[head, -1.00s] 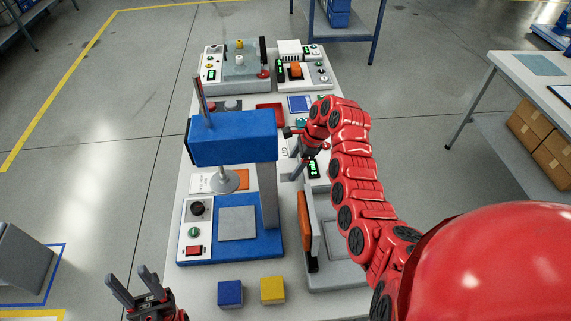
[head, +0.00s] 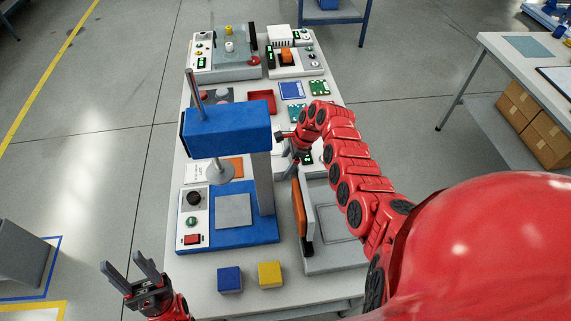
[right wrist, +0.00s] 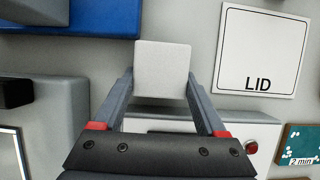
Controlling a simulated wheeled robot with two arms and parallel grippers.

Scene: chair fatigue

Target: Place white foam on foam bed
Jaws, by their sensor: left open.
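The white foam (right wrist: 163,69) is a pale block between the fingertips of my right gripper (right wrist: 161,85) in the right wrist view. Both fingers lie against its sides with no clear gap. In the head view my right gripper (head: 296,162) is just right of the blue press's column, and the foam cannot be made out there. The grey square pad (head: 233,211) on the blue press base looks like the foam bed; nothing lies on it. My left gripper (head: 136,281) is open and empty at the lower left, beside the table.
The blue press (head: 228,135) overhangs the pad with a round disc (head: 221,170). A blue cube (head: 230,280) and a yellow cube (head: 270,274) stand at the front. A grey fixture with an orange panel (head: 299,212) is right of the press. A white LID plate (right wrist: 257,50) lies flat.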

